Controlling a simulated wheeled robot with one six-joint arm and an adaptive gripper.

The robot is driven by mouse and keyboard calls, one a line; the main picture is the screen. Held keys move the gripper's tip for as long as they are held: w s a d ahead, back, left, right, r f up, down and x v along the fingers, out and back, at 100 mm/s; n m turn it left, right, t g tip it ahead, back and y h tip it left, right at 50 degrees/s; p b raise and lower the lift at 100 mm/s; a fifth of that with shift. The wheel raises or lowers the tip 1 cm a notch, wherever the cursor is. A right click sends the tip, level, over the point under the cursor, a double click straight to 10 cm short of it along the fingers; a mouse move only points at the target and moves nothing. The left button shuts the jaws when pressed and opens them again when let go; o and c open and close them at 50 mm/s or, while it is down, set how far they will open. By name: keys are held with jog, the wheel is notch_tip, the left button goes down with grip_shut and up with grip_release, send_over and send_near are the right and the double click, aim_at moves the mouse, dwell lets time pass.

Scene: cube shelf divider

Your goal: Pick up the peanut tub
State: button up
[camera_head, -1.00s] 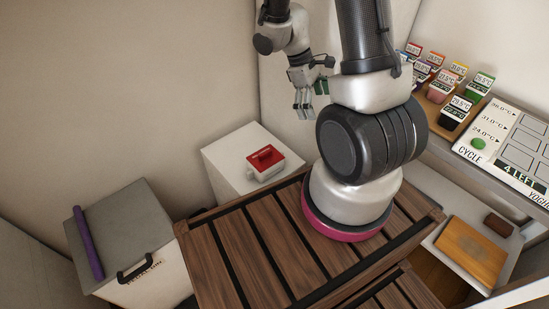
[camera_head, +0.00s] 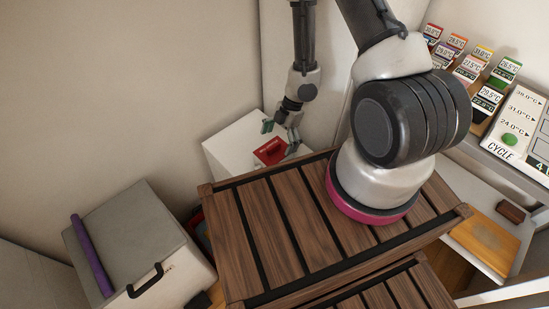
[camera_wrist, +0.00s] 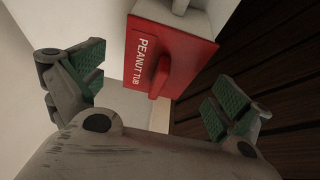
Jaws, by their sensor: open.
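The peanut tub has a red lid (camera_wrist: 172,52) with a raised red handle and the white words "PEANUT TUB" in the wrist view. In the head view the peanut tub (camera_head: 270,151) sits on a white box-shaped stand (camera_head: 228,152), partly hidden by my gripper. My gripper (camera_head: 281,133) is open above the tub, pointing down. In the wrist view my gripper's (camera_wrist: 155,97) green-padded fingers are spread to the left and right of the lid's handle, with nothing between the pads visibly held. Contact with the tub cannot be told.
A slatted dark wooden surface (camera_head: 285,226) lies right beside the stand. A grey-topped box (camera_head: 135,232) with a black handle and a purple roll (camera_head: 92,257) stands at the left. Labelled containers (camera_head: 487,72) and a cutting board (camera_head: 487,244) are at the right.

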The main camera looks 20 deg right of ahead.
aim_at(273, 153)
jog(key=x, duration=0.4)
jog(key=shift+s+a+f, duration=0.2)
jog(key=shift+a+f, duration=0.05)
jog(key=shift+f, duration=0.05)
jog(key=shift+a+f, duration=0.15)
jog(key=shift+f, duration=0.25)
jog(key=shift+f, duration=0.25)
jog(key=c, duration=0.9)
jog(key=shift+r, duration=0.1)
jog(key=shift+c, duration=0.2)
